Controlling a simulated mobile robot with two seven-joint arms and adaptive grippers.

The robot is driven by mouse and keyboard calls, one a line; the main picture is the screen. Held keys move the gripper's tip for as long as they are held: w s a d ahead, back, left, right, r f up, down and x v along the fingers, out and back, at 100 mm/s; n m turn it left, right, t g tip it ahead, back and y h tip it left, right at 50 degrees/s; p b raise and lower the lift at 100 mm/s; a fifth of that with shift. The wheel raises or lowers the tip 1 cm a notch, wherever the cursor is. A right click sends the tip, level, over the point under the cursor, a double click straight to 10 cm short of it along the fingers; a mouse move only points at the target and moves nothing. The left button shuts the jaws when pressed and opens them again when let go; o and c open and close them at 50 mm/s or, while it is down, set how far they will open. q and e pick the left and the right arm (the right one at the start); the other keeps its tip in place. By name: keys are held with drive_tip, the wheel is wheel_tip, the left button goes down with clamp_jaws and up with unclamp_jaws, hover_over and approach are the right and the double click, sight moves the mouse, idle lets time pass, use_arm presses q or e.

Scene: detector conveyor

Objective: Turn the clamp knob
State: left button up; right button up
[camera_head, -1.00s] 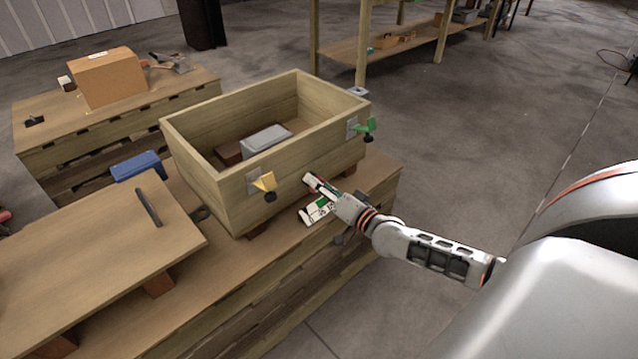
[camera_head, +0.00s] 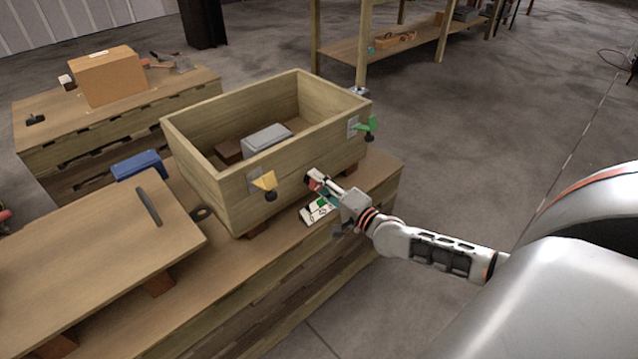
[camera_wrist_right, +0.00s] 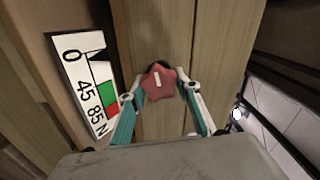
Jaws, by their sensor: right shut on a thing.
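The clamp knob (camera_wrist_right: 158,82) is a red star-shaped knob with a white mark line, on the front wall of a wooden crate. My right gripper (camera_wrist_right: 160,90) is shut on it, with a teal-lined finger on each side. In the head view, my right gripper (camera_head: 320,184) reaches the crate's front wall and mostly hides the knob. A white scale plate (camera_wrist_right: 87,83) beside the knob reads 0, 45, 85 N, with a black pointer shape and green and red fields. It also shows below the gripper in the head view (camera_head: 316,215). My left gripper is not in view.
The wooden crate (camera_head: 192,176) stands on a workbench and holds a grey box (camera_head: 266,138). A yellow latch (camera_head: 264,181) and a green latch (camera_head: 366,124) sit on its front wall. A wooden lid (camera_head: 90,250) with a dark handle lies at the left. Floor is clear at right.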

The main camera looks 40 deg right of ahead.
idle(0.4)
drive_tip(key=o, duration=1.1)
drive_tip(key=s, duration=0.8)
drive_tip(key=s+d, duration=0.1)
drive_tip(key=s, duration=0.3)
